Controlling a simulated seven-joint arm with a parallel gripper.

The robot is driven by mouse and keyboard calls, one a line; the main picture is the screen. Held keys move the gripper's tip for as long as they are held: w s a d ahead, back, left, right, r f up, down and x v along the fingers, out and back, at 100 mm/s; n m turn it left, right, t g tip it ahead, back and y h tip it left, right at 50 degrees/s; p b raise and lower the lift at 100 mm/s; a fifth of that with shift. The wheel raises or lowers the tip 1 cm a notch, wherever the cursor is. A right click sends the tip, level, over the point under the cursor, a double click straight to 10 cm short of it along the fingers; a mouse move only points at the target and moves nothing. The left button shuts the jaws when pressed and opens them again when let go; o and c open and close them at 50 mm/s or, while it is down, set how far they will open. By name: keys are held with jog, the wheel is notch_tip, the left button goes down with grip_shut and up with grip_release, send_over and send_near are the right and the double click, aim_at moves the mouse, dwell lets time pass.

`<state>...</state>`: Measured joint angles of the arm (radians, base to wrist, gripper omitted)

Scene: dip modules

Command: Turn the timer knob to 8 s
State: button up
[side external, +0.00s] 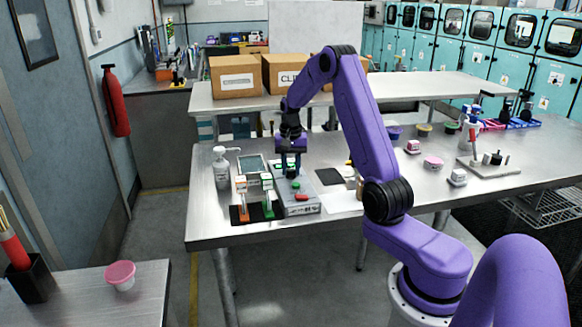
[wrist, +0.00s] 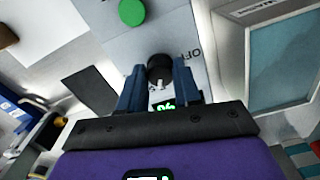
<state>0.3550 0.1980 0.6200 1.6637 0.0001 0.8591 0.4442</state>
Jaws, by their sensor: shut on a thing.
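The timer knob (wrist: 160,70) is black with a pale pointer mark and sits on a grey panel in the wrist view. My gripper (wrist: 159,80) has its two blue fingers on either side of the knob, shut on it. A small green-lit display (wrist: 165,106) shows beside the knob, partly hidden by my gripper; its digits are hard to read. In the side view my gripper (side external: 290,165) points down over the grey control box (side external: 301,210).
A green button (wrist: 131,12) is on the same panel, with "OFF" lettering (wrist: 190,55) near the knob. In the side view, a red button (side external: 302,197) is on the box front. A pump bottle (side external: 221,170) and small orange and green stands (side external: 243,200) are close on the left.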

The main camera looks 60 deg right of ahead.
aim_at(291, 170)
jog(key=shift+r+m, duration=0.1)
jog(key=shift+m, duration=0.2)
jog(key=o, duration=1.1)
jog(key=shift+c, duration=0.2)
notch_tip(291, 170, up, 17)
jog(key=shift+r, duration=0.15)
